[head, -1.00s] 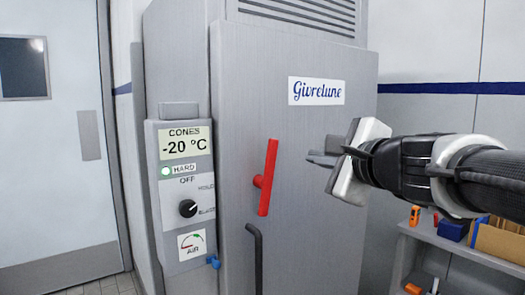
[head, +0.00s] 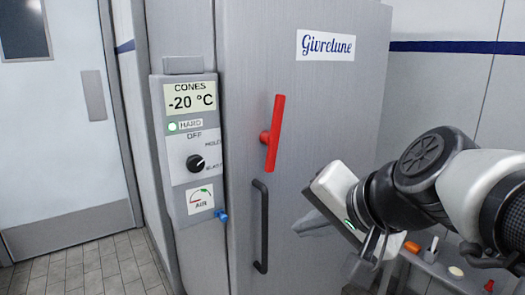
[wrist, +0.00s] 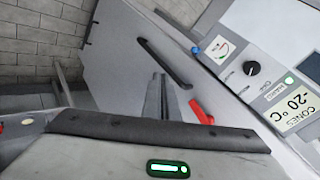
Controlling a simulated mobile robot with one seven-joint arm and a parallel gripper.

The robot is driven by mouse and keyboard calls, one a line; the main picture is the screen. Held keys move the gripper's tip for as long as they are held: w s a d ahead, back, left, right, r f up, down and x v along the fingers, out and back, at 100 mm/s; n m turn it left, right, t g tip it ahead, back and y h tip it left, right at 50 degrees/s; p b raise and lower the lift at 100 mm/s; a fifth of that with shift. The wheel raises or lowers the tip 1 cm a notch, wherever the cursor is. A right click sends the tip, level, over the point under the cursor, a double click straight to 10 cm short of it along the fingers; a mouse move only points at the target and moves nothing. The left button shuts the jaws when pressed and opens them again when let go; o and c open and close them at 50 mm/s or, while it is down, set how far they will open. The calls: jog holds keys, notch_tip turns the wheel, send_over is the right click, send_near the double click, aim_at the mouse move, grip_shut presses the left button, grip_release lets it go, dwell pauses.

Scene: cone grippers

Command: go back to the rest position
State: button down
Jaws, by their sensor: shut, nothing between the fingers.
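My gripper (head: 312,222) is in front of the lower right of the grey cabinet door, apart from it, with its fingers pointing left. The fingers are shut and empty; they also show in the wrist view (wrist: 157,98). The red lever (head: 272,133) on the door stands nearly upright, leaning slightly right, to the upper left of my gripper. The black door handle (head: 261,226) is to the left of my gripper. In the wrist view the red lever (wrist: 201,112) is beside the fingers. The door looks shut.
A control panel (head: 191,150) left of the door reads -20 °C, with a green light by HARD, a black knob and a blue valve (head: 221,215). A shelf (head: 432,265) with small items is behind my arm at the lower right. Tiled floor (head: 90,268) is clear at left.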

jog(key=s+d+f+n+g+h, duration=0.3)
jog(key=s+d+f+n+h, duration=0.1)
jog(key=s+d+f+n, duration=0.35)
notch_tip(320, 180, up, 24)
jog(key=s+a+p, duration=0.1)
jog(key=p, duration=2.4)
jog(key=shift+m, duration=0.35)
